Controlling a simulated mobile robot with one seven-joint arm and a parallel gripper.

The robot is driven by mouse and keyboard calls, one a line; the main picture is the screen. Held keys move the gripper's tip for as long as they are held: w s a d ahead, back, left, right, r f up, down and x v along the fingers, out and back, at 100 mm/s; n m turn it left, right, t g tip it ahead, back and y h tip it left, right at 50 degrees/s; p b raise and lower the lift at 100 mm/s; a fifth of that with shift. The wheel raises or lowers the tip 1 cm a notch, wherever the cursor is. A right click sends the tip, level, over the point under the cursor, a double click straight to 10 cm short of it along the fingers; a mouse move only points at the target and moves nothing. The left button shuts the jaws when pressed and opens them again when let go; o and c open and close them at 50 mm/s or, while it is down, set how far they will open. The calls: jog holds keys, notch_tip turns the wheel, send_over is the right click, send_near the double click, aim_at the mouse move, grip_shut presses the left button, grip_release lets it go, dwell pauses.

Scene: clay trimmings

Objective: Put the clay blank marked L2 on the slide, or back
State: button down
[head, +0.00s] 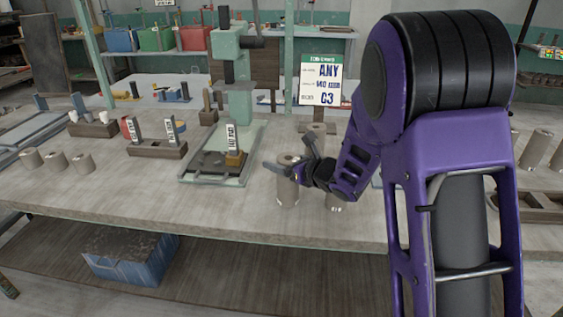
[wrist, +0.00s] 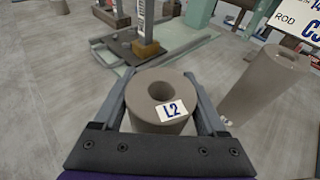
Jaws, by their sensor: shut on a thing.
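My gripper (head: 290,157) is shut on a grey-brown hollow clay blank (head: 288,190) with a round hole in its top. In the wrist view the blank's tag (wrist: 172,111) reads L2, and the fingers lie on either side of it. It stands upright at the table's front half; I cannot tell whether its base touches the table. The slide, a dark plate (head: 208,160) in a pale green tray (head: 190,181) under a green press (head: 237,75), is left of and behind the gripper. An orange-brown block (head: 235,159) with an upright white tag sits on the plate.
Another tall hollow cylinder (wrist: 265,83) stands just right of the held blank. A sign (head: 324,80) stands behind. Wooden racks (head: 157,150) and several short clay cylinders (head: 55,161) are at the left. The table (head: 130,205) front left is clear.

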jog(key=shift+r, duration=0.1)
grip_release()
jog(key=shift+f, duration=0.2)
jog(key=shift+r, duration=0.25)
jog(key=v, duration=1.2)
jog(key=shift+f, duration=0.15)
